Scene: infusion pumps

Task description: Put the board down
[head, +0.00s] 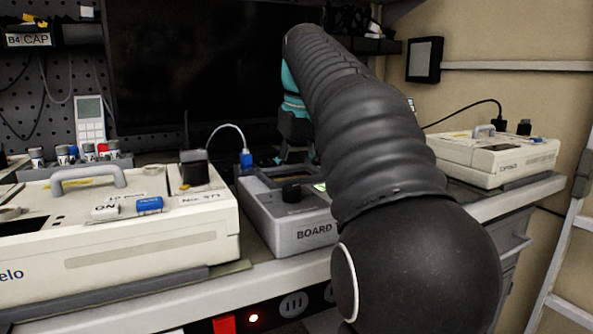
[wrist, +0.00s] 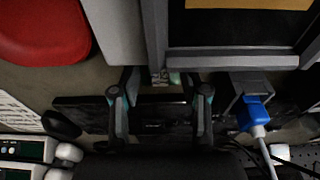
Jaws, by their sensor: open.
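The grey box marked "BOARD" (head: 305,233) stands on the bench, partly hidden by my arm. Its framed dark recess (wrist: 235,40) shows in the wrist view, with an orange-brown patch (wrist: 250,3) at the picture's top edge. I cannot tell whether that patch is the board. My gripper (wrist: 160,82) is open over the bench by the box's edge, beside the recess. A small pale, greenish thing (wrist: 160,77) shows between the fingertips; I cannot tell what it is.
A blue plug (head: 247,160) with a white cable rises from the box's back corner. A cream pump (head: 130,235) stands close on the left, another (head: 490,158) on the right. A dark monitor (head: 190,70) is behind. A red object (wrist: 40,30) lies in the wrist view.

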